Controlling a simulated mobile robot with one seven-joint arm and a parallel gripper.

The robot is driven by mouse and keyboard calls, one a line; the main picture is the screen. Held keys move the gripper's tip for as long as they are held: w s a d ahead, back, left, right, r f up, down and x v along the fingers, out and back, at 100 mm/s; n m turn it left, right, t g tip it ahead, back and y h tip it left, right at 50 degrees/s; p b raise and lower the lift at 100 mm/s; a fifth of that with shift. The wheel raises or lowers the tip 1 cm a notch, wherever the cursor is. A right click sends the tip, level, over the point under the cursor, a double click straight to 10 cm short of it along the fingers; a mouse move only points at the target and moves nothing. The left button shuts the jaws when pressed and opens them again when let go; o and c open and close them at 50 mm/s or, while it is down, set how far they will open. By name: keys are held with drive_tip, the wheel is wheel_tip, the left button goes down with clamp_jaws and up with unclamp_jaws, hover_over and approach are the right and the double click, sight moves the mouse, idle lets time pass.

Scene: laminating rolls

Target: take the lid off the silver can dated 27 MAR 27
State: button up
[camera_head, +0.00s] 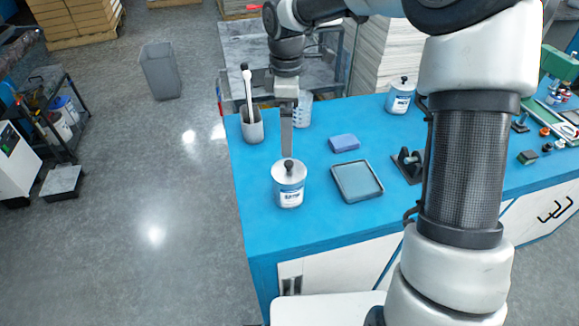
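A silver can (290,192) with a blue and white label stands upright near the left end of the blue bench. Its silver lid (278,172), with a black knob (288,164), is on it. A second, similar lidded can (399,101) stands farther back on the right, partly near my arm. The dates on both cans are too small to read. My gripper (287,154) points down just above and behind the nearer can's knob. Its fingers appear edge-on as one grey strip, so their opening and any contact with the knob cannot be told.
The blue bench top (262,225) has free room at its front left. A grey cup with a brush (252,128), a measuring beaker (303,112), a blue sponge (344,142), a shallow tray (375,195) and a black fixture (407,165) stand around the nearer can.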

hover_over(289, 162)
drive_tip(key=f, duration=0.7)
drive_tip(key=shift+s+a+f, duration=0.2)
drive_tip(key=shift+f, duration=0.1)
drive_tip(key=f, duration=0.5)
drive_tip(key=shift+w+d+f+p, duration=0.15)
drive_tip(key=shift+d+f+p, duration=0.05)
drive_tip(key=shift+f+p, duration=0.1)
drive_tip(key=c, duration=1.1)
drive_tip(key=shift+r, duration=0.1)
drive_tip(key=shift+c, duration=0.2)
